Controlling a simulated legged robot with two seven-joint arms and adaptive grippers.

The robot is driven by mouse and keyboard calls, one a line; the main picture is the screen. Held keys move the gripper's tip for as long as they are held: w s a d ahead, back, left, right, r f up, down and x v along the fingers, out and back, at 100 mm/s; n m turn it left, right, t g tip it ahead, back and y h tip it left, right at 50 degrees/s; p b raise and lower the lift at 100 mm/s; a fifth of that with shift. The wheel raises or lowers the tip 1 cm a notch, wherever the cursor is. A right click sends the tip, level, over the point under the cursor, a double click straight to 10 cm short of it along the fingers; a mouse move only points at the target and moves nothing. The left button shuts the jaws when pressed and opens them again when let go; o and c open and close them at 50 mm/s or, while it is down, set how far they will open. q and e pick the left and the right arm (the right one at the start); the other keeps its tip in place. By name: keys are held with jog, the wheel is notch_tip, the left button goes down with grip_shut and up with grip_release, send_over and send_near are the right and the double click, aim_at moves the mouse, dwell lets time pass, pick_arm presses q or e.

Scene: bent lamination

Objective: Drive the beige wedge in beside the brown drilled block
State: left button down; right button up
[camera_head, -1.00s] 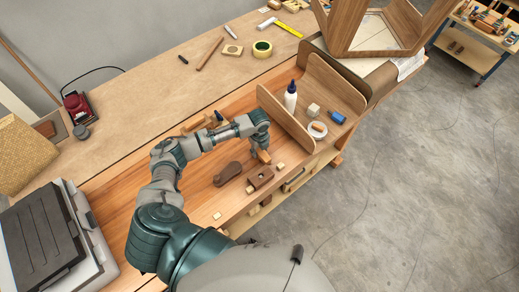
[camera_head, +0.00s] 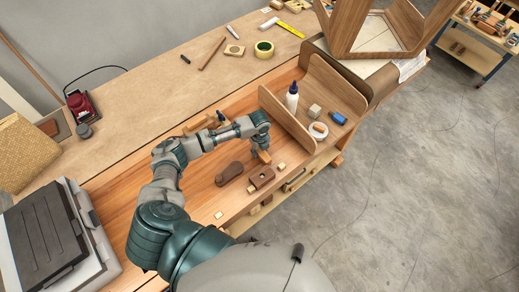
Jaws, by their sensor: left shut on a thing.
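The brown drilled block (camera_head: 266,176) lies on the wooden bench near its front edge, with a dark hole in its top. A small beige piece (camera_head: 282,166) lies just right of it, and another (camera_head: 251,189) is at its left end. A third beige piece (camera_head: 219,215) lies farther left at the bench edge. I cannot tell which of them is the wedge. My left gripper (camera_head: 262,150) is just above and behind the block, pointing down. It is shut on an orange-tan wooden piece (camera_head: 265,157), mostly hidden by the fingers. My right gripper is not in view.
A dark brown rounded wooden piece (camera_head: 230,174) lies left of the block. An upright curved wooden panel (camera_head: 286,117) stands to the right, with a white bottle (camera_head: 291,99), tape roll (camera_head: 318,131) and blue item (camera_head: 338,118) behind it.

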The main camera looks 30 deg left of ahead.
aim_at(266, 156)
pick_arm(q)
jog(key=shift+s+d+p, duration=0.15)
jog(key=shift+d+p, duration=0.15)
jog(key=shift+d, duration=0.05)
jog(key=shift+s+d, duration=0.1)
jog(key=shift+d, duration=0.1)
jog(key=shift+s+d+p, duration=0.25)
jog(key=shift+d+p, duration=0.3)
jog(key=shift+p, duration=0.05)
jog(key=shift+d, duration=0.2)
dwell(0.3)
jog(key=shift+s+d+r+p, duration=0.1)
jog(key=shift+s+d+p, duration=0.1)
jog(key=shift+d+p, duration=0.35)
dwell(0.5)
